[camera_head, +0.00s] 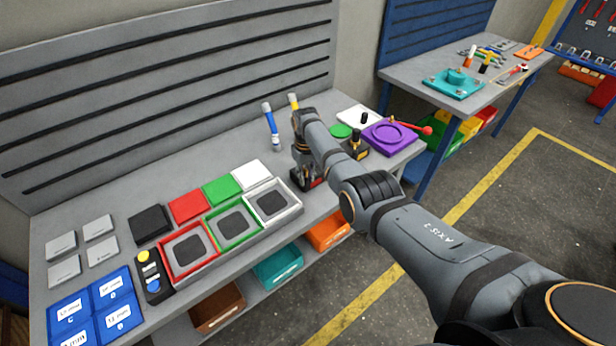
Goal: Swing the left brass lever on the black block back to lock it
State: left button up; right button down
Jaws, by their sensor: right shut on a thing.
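My right arm reaches in from the lower right, and its right gripper (306,178) points down at the grey bench, right of the white-framed tray. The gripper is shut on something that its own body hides. Dark parts with a little red show low at the fingers; I cannot tell gripper from black block there. The left brass lever cannot be made out. A small black piece with a brass-coloured part (356,146) stands just right of my wrist; I cannot tell if it belongs to the block. My left gripper is not in view.
A blue upright tool (271,126) and a yellow-tipped one (293,101) stand behind the gripper. A purple plate (390,137) with a red-ended handle lies right. Red, green and white framed trays (233,226) stand left.

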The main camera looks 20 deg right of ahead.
jog(key=shift+w+a+r, duration=0.15)
jog(key=shift+w+r, duration=0.05)
dwell(0.3)
jog(key=c, duration=1.5)
grip_release()
jog(key=o, duration=0.3)
jog(key=shift+w+a+f, duration=0.1)
jog(key=shift+f, duration=0.05)
jog(key=shift+o, duration=0.2)
jog(key=shift+r, duration=0.35)
notch_tip(320, 180, up, 11)
jog(key=shift+r, duration=0.15)
